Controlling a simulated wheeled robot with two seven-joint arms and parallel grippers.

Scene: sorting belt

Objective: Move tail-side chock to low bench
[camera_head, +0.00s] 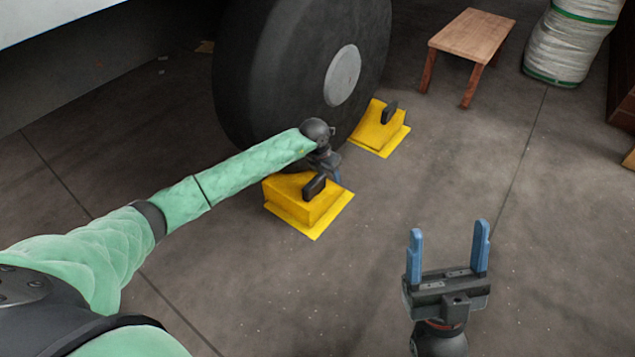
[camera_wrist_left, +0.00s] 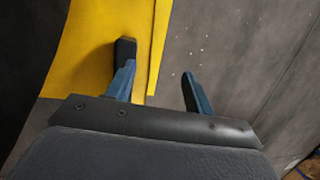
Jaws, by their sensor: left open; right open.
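Two yellow wedge chocks with black handles stand at a large black wheel (camera_head: 270,70): a nearer chock (camera_head: 290,208) and a farther chock (camera_head: 372,136). I cannot tell which is tail-side. My right gripper (camera_head: 449,252) is open and empty over the floor. The low wooden bench (camera_head: 473,37) stands at the upper right, its top bare.
A white wrapped bundle with green bands (camera_head: 568,45) stands right of the bench. Brown wooden furniture (camera_head: 622,90) is at the right edge. The floor (camera_head: 490,150) between the chocks and the bench is clear. A pale vehicle body (camera_head: 50,18) overhangs the upper left.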

